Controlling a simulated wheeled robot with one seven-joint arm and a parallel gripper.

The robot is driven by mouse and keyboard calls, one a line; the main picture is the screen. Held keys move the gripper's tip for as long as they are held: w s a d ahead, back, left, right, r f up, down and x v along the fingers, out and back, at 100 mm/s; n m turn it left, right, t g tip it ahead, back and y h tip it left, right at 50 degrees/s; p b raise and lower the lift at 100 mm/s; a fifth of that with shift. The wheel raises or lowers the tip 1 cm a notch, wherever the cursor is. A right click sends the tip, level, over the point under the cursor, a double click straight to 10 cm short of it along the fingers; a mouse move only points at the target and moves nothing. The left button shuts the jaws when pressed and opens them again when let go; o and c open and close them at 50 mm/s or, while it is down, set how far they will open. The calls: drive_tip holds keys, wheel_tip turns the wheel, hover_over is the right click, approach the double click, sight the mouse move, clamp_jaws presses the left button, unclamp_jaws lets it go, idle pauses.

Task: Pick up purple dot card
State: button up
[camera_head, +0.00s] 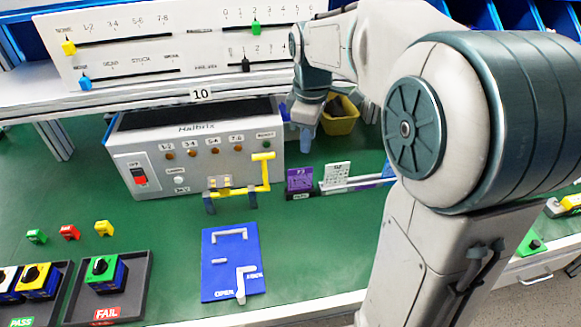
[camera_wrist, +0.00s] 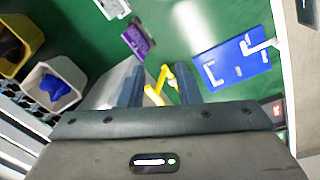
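The purple card (camera_head: 300,180) stands upright in a dark holder on the green table, right of the grey test box; its dot marks are too small to make out. It also shows in the wrist view (camera_wrist: 138,41), beyond my fingertips and a little left. A white card (camera_head: 337,175) stands in its own holder just to the right, and it is partly in the wrist view (camera_wrist: 114,8). My gripper (camera_wrist: 159,78) is open and empty, its two fingers apart. In the head view my gripper (camera_head: 304,125) hangs above and behind the purple card, not touching it.
The grey box (camera_head: 200,150) with a yellow handle (camera_head: 262,172) stands left of the cards. A blue board (camera_head: 232,262) lies in front. A yellow bin (camera_head: 341,116) is behind the gripper. Black trays (camera_head: 140,290) are at lower left. Green table around the board is clear.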

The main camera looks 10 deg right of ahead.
sight(300, 176)
drive_tip(key=w+f+n+b, duration=0.1)
drive_tip(key=w+f+n, duration=0.1)
drive_tip(key=f, duration=0.3)
drive_tip(key=w+f+n+b, duration=0.1)
drive_tip(key=w+f, duration=0.2)
drive_tip(key=f, duration=0.2)
drive_tip(key=w+f+n+g+b, duration=0.1)
drive_tip(key=w+f+n+b, duration=0.1)
drive_tip(key=f, duration=0.4)
drive_tip(key=shift+w+f+n, duration=0.1)
drive_tip(key=shift+w+n, duration=0.2)
drive_tip(key=shift+w, duration=0.5)
drive_tip(key=shift+w+d+f, duration=0.1)
drive_tip(key=shift+d+f, duration=0.05)
drive_tip(key=shift+f, duration=1.2)
drive_tip(key=shift+d+f, duration=0.1)
drive_tip(key=shift+f, duration=1.2)
clamp_jaws()
